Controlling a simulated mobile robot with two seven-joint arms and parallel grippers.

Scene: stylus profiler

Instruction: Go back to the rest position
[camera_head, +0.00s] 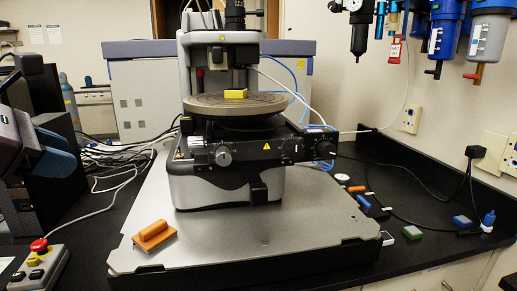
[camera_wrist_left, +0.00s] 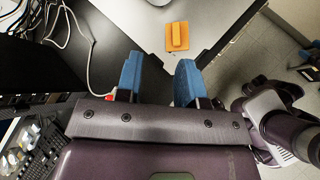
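My left gripper (camera_head: 58,156) is at the left edge of the head view, above the table and beside the profiler. In the left wrist view its two blue fingers (camera_wrist_left: 158,76) are apart with nothing between them, so it is open and empty.
The stylus profiler (camera_head: 230,150) stands on the plate, a yellow block (camera_head: 235,93) on its round stage. A control box with a red button (camera_head: 38,262) is at the front left, below my left gripper. Loose cables (camera_head: 115,175) lie behind. Small blocks (camera_head: 412,232) lie at right.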

